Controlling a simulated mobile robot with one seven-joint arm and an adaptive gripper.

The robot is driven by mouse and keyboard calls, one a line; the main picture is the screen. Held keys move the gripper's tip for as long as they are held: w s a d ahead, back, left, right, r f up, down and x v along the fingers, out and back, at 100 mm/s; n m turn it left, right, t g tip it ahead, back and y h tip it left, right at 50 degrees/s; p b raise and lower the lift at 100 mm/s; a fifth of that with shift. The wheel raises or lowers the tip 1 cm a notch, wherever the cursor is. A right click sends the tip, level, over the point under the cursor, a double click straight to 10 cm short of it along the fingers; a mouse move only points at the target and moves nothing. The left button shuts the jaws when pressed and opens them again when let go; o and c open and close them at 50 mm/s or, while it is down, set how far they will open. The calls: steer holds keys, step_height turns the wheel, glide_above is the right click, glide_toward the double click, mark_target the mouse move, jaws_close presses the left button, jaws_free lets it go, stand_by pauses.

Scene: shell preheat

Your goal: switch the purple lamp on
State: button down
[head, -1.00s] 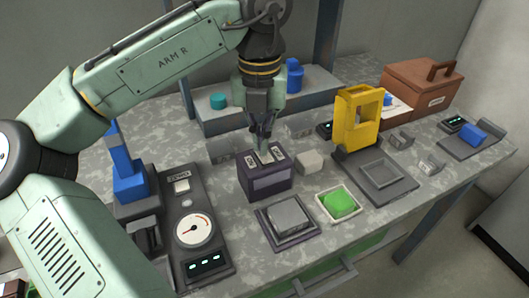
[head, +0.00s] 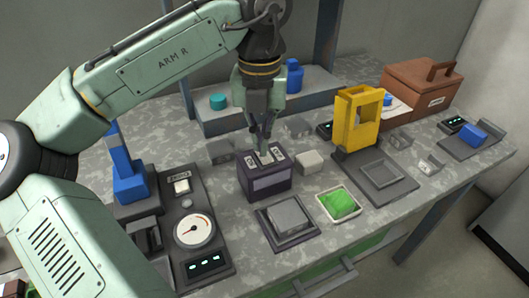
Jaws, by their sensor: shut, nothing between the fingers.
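A dark purple box (head: 265,184) stands mid-bench in the head view. It has two pale marked patches and a slot-like centre on its top, and a dark panel on its front. It is the main purple thing in view and may be the lamp. No glow shows on it. My gripper (head: 264,152) points down, shut and empty, with its fingertips at the top of the box. They hide part of that top, and I cannot tell whether they touch it.
In front are a grey block on a purple-edged plate (head: 264,229) and a green pad in a pale tray (head: 325,212). A gauge panel (head: 221,245) is left. A yellow frame (head: 342,121) and brown case (head: 420,88) stand right. A small white block (head: 310,161) sits close beside the box.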

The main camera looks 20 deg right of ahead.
steer(key=shift+f+b, duration=0.4)
steer(key=shift+f, duration=0.7)
stand_by(0.4)
steer(key=shift+r, duration=0.1)
step_height(320, 180, up, 7)
steer(key=p, duration=0.7)
steer(key=shift+p, duration=0.4)
